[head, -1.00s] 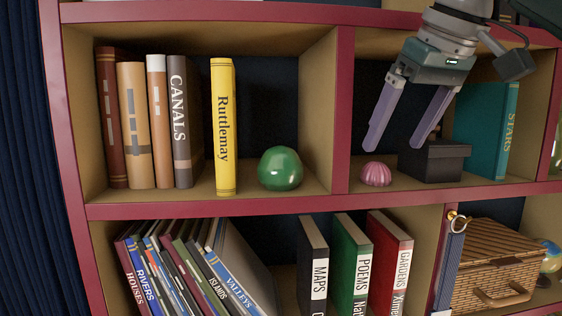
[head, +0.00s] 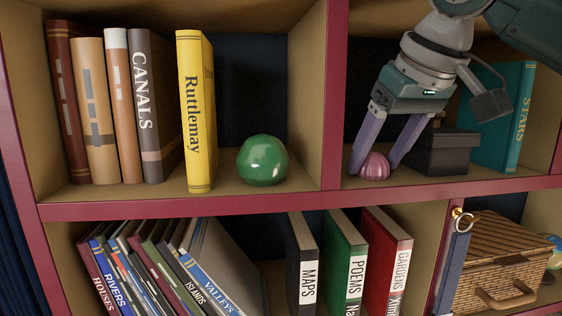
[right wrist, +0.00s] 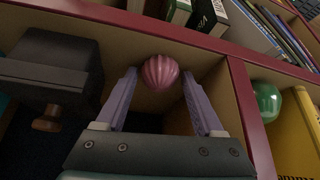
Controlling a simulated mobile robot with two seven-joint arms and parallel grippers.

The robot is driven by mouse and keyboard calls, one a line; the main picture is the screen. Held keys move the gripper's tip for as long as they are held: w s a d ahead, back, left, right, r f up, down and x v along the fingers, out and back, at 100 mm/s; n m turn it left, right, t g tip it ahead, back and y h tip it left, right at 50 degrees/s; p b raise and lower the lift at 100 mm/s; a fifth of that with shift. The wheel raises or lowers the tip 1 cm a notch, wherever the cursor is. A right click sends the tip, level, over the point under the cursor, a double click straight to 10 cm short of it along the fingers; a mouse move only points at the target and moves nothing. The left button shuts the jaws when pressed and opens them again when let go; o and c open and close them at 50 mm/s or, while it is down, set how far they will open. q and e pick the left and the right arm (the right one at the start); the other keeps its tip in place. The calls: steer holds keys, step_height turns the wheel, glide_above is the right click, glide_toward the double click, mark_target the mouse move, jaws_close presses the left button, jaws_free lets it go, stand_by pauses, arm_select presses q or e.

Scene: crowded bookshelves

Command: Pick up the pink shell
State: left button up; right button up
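The pink shell (head: 375,166) is a small ribbed dome on the upper shelf, just right of the vertical divider. It also shows in the right wrist view (right wrist: 160,71), between the fingertips. My right gripper (head: 374,168) is lowered over it with its two purple fingers open, one on each side. In the right wrist view the right gripper (right wrist: 160,78) shows gaps between the fingers and the shell. My left gripper is not in view.
A dark box with a knob (head: 443,151) stands close to the right of the shell, beside a teal book (head: 497,120). The red divider (head: 333,110) is close on the left, with a green ball (head: 262,160) beyond it. A red shelf edge (head: 430,192) runs in front.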

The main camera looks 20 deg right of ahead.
steer(key=c, duration=1)
steer(key=shift+r, duration=0.2)
